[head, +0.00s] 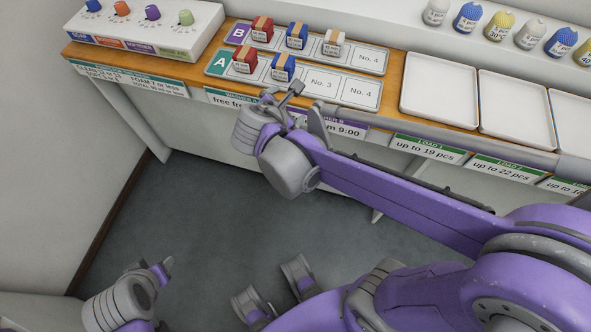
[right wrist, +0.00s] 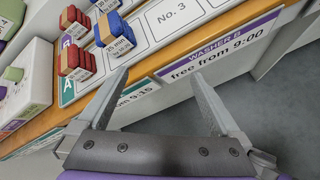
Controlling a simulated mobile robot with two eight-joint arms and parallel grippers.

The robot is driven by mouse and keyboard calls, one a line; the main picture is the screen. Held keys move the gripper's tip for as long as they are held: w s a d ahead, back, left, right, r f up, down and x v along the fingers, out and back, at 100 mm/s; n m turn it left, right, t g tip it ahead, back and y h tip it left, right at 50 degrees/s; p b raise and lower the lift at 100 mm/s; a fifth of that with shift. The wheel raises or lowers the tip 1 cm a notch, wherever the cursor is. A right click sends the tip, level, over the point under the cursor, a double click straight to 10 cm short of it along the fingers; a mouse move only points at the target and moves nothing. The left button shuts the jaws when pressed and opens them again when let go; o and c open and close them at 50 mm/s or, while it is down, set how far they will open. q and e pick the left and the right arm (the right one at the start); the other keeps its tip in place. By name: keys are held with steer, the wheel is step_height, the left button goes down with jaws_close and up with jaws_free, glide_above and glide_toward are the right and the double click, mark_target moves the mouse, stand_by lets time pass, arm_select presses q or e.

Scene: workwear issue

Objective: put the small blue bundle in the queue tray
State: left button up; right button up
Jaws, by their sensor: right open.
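Two blue bundles with pale labelled bands sit in the second slots of two queue trays: one in tray A (head: 283,67), one in tray B (head: 297,36). Tray A (head: 361,93) has bare slots No. 3 and No. 4; tray B (head: 367,59) has a bare No. 4. The tray A blue bundle also shows in the right wrist view (right wrist: 116,38). My right gripper (head: 306,97) is open and empty at the counter's front edge, near tray A. My left gripper (head: 150,280) is low at left, jaws unclear.
White load trays (head: 439,88) (head: 516,107) lie empty at right. A dispenser box with coloured knobs (head: 145,28) stands at left. The floor below is clear.

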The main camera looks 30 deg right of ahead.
steer(key=s+a+f+m+y, duration=0.3)
steer(key=s+f+m, duration=0.1)
steer(key=s+m, duration=0.4)
steer(key=s+a+f+m+g+y, duration=0.1)
steer(key=s+a+f+m+y, duration=0.2)
steer(key=s+m, duration=0.5)
steer(key=a+m+y, duration=0.1)
steer(key=m, duration=0.2)
steer(key=shift+s+a+f+g+y, duration=0.15)
steer(key=shift+a+f+g+y, duration=0.15)
steer(key=shift+f, duration=0.1)
